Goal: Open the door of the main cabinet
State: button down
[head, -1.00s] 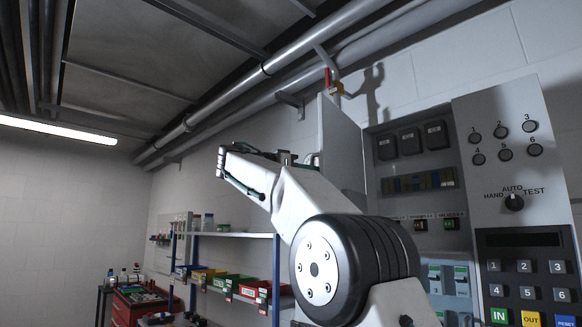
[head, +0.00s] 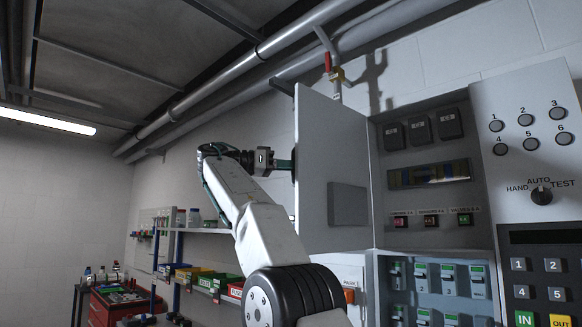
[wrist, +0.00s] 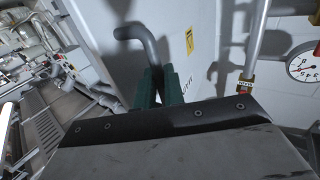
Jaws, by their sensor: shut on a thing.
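The main cabinet (head: 386,112) stands on the right, and its grey door (head: 325,125) is swung open to the left, with its inner face towards me. My gripper (head: 290,164) is at the outer side of the door, near its free edge. In the wrist view, its green fingers (wrist: 161,88) are shut on the dark bent handle (wrist: 137,36) on the door's outer face (wrist: 190,15).
Inside the cabinet are dark modules (head: 420,127) and coloured buttons (head: 431,221). A control panel (head: 508,95) stands to its right. A red-handled valve (head: 328,63) and pipes are above the door. Shelves with bins (head: 208,277) and a red trolley (head: 118,302) stand left.

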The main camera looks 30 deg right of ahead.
dwell(0.3)
jog(key=c, duration=1.5)
grip_release()
jog(key=shift+a, duration=0.1)
